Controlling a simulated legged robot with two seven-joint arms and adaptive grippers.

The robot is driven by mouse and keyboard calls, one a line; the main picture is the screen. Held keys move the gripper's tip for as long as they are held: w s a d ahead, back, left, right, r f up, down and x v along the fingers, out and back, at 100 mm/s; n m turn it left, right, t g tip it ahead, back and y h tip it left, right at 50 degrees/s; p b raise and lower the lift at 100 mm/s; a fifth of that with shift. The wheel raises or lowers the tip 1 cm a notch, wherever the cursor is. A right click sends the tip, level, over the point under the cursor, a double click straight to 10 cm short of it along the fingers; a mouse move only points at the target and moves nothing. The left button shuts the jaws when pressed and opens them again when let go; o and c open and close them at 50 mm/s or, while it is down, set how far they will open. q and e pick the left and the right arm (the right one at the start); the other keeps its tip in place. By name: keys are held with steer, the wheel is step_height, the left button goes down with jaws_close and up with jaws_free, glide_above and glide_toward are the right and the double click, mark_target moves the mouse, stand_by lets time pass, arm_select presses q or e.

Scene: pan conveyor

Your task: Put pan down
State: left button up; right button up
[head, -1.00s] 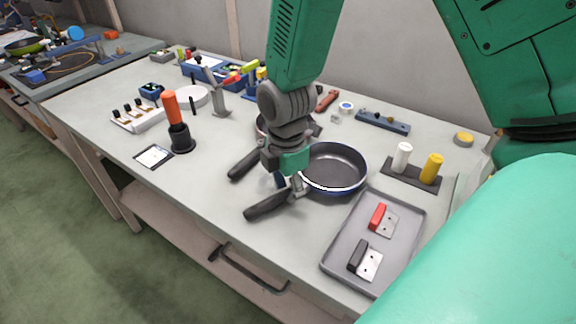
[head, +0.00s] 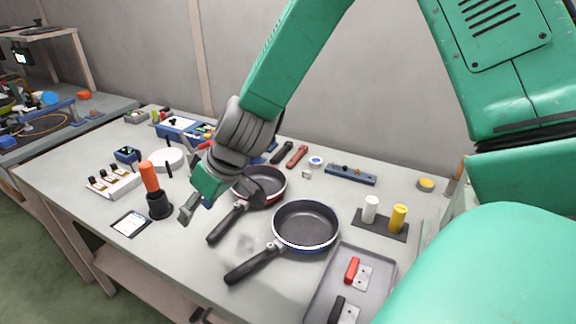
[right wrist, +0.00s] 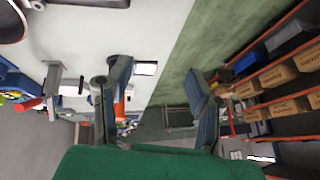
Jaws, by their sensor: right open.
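A dark pan with a blue outer side (head: 306,226) rests flat on the workbench (head: 195,262), its black handle toward the front left. A second dark pan with a red-brown outer side (head: 262,184) rests just behind it, its handle also toward the front left. My right gripper (head: 196,200) is open and empty above the bench, left of both pans and touching neither. Its spread fingers (right wrist: 160,85) show in the right wrist view with nothing between them. Part of a pan (right wrist: 10,24) shows at that view's top left corner. My left gripper is out of view.
A grey tray (head: 322,281) with red- and black-handled pieces lies at front right. White and yellow shakers (head: 383,228) stand right of the pans. An orange-handled tool in a black holder (head: 158,204) stands near my gripper. Bench space in front of it is clear.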

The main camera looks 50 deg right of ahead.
steer(key=d+m+h+p, duration=0.2)
steer(key=d+m, duration=0.1)
steer(key=m, duration=0.7)
steer(key=m+g+h, duration=0.2)
steer(key=m+g, duration=0.3)
steer(key=m, duration=0.7)
glide_above(262, 254)
steer(key=f, duration=0.8)
steer(key=shift+s+d, duration=0.1)
steer(key=shift+s, duration=0.1)
steer(key=shift+d+f, duration=0.1)
steer(key=shift+f, duration=0.45)
steer(key=f, duration=0.1)
steer(key=f+b, duration=0.1)
steer(key=f, duration=0.2)
steer(key=shift+w+a+f, duration=0.2)
steer(key=shift+a+f, duration=0.05)
steer(key=shift+f, duration=0.2)
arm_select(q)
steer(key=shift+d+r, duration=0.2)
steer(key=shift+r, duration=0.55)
arm_select(e)
jaws_close()
